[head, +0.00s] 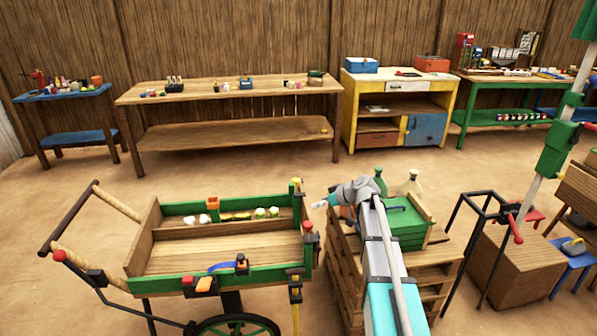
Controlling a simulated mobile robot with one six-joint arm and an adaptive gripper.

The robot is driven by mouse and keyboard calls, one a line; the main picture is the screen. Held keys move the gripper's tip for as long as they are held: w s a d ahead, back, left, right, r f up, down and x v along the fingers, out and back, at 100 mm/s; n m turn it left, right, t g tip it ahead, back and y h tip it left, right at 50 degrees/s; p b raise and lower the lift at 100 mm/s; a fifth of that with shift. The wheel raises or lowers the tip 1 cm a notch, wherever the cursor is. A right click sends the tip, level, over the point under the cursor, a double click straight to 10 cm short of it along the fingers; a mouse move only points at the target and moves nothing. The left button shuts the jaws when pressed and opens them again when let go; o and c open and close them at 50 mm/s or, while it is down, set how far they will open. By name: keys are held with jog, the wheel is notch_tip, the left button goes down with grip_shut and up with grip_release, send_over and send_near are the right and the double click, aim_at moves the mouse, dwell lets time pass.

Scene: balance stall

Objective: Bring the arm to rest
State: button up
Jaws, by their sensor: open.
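My arm reaches up from the bottom of the head view, right of centre, and bends at a grey joint above the wooden crate stand. Its end with my gripper (319,204) points left, just beyond the right end of the wooden cart (138,254). My gripper is small in the view and its fingers are hard to make out. It is open, and I see nothing held in it. It is apart from the cart.
A green box (405,228) and bottles stand on the crate stand (432,273) close under my arm. A black metal frame (484,203) and a wooden block (520,262) stand to the right. Tables line the back wall. The floor between them and the cart is clear.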

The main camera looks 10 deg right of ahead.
jog(key=s+a+f+m+g+h+p, duration=0.1)
jog(key=s+a+m+g+h+p, duration=0.1)
jog(key=s, duration=1.2)
jog(key=s+a+f+m+g+h+p, duration=0.1)
jog(key=s+m+g+h, duration=0.4)
jog(key=s, duration=1)
jog(key=a+h+p, duration=0.1)
jog(key=p, duration=0.1)
jog(key=shift+s+m+h+p, duration=0.25)
jog(key=shift+m+h+p, duration=0.05)
jog(key=shift+m+p, duration=0.1)
jog(key=shift+a, duration=0.1)
